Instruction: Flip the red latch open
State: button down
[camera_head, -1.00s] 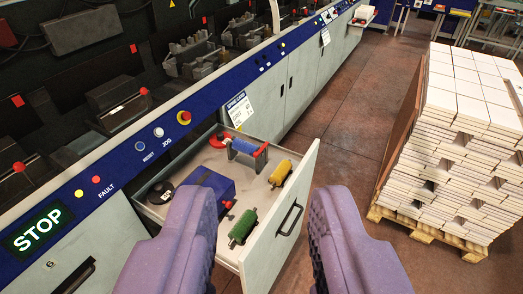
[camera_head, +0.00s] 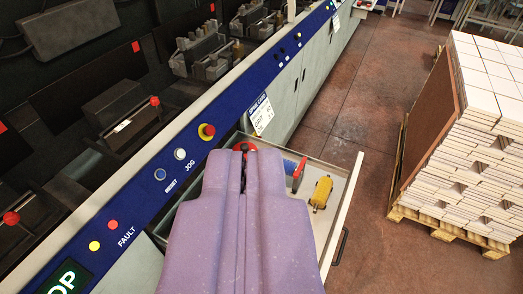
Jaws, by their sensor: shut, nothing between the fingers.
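My gripper (camera_head: 243,170) is shut and empty, its two purple fingers together over the open drawer (camera_head: 337,205). I cannot tell for sure which red part is the latch.
A yellow roller (camera_head: 321,192) lies in the drawer to the right. A pallet stack of white sheets (camera_head: 470,140) stands at the right, with clear floor between.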

aim_at(296, 174)
jog(key=i+j, duration=0.3)
jog(key=i, duration=0.2)
jog(key=i+j, duration=0.25)
jog(key=i, duration=0.25)
jog(key=i+j+z, duration=0.1)
jog(key=i+j, duration=0.2)
jog(key=i, duration=0.2)
